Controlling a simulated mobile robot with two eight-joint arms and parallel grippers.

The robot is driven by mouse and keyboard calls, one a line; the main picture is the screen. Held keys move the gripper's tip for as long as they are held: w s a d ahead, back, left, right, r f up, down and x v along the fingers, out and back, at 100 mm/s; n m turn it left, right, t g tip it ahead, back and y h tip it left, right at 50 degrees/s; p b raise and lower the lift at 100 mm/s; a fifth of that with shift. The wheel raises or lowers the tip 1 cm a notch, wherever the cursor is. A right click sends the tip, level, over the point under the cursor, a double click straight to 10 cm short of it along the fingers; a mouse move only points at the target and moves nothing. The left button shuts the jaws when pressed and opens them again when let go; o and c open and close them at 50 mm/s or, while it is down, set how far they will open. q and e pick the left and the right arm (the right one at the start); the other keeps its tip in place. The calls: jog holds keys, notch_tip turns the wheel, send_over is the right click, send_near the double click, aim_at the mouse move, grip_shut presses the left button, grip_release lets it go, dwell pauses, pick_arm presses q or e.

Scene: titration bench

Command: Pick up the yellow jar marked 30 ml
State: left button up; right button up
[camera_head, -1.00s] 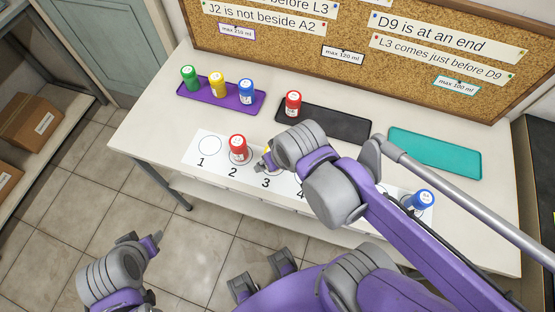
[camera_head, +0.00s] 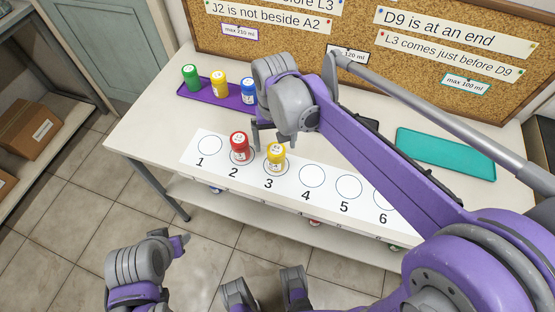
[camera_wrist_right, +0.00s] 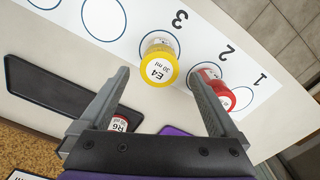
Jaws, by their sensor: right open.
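A yellow jar (camera_head: 275,158) stands upright on circle 3 of the white numbered strip (camera_head: 330,208). In the right wrist view this yellow jar (camera_wrist_right: 158,66) reads "E4" and "30 ml" on its lid. My right gripper (camera_head: 271,138) is open just behind it, towards the board; in the wrist view the jar shows beyond and between the fingertips, not gripped. A second yellow jar (camera_head: 219,84) stands on the purple tray (camera_head: 207,95); its label is too small to read. My left gripper (camera_head: 180,244) is low at the left, clear of the table; its jaw opening is unclear.
A red jar (camera_head: 239,146) stands on circle 2, close beside the yellow one. Green (camera_head: 191,77) and blue (camera_head: 248,91) jars share the purple tray. The teal tray (camera_head: 446,154) and circles 4 and 5 are empty.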

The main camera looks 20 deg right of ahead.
jog(key=f, duration=0.5)
jog(key=shift+s+f+b, duration=0.3)
jog(key=shift+f+b, duration=0.05)
jog(key=shift+f, duration=0.05)
jog(key=shift+c, duration=0.2)
jog(key=c, duration=1.4)
